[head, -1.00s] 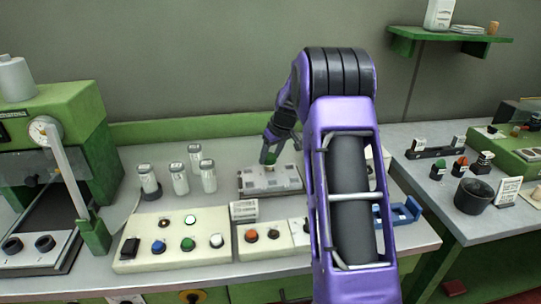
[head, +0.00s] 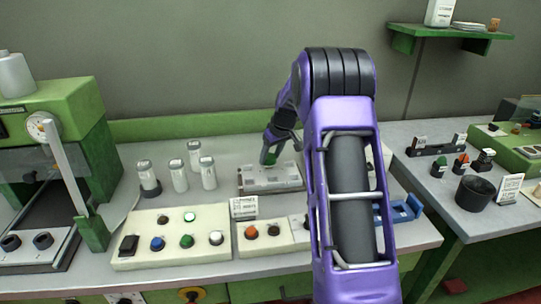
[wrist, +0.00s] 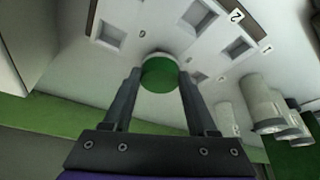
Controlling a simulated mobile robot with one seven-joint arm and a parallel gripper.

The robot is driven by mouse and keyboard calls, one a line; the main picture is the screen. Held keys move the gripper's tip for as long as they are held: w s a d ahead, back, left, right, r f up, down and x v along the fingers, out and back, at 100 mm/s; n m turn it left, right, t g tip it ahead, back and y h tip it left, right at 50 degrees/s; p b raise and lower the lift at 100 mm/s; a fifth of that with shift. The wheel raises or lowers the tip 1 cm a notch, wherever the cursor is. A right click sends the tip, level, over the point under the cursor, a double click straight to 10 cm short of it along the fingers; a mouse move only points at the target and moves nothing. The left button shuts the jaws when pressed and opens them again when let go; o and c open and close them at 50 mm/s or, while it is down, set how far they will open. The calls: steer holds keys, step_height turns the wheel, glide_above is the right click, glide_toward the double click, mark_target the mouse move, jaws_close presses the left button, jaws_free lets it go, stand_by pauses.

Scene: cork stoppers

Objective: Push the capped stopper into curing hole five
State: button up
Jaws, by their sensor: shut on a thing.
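The green-capped stopper (wrist: 160,74) is held between the fingertips of my gripper (wrist: 158,82) in the wrist view. In the head view my gripper (head: 269,150) points down over the back-left part of the pale curing block (head: 285,183), with the green cap (head: 268,158) low against its top. The wrist view shows square holes in the block (wrist: 205,45) with printed numbers, 1 and 2 legible. The stopper's lower part and the hole under it are hidden by the cap, so I cannot tell how deep it sits.
Several grey-white bottles (head: 179,177) stand left of the block. A green press (head: 60,150) stands at far left. A dark cup (head: 475,193) stands on the right table.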

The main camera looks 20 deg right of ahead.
steer(key=o, duration=1.4)
steer(key=shift+c, duration=0.2)
steer(key=p+v, duration=0.1)
steer(key=v, duration=1.6)
steer(key=shift+s+r, duration=0.15)
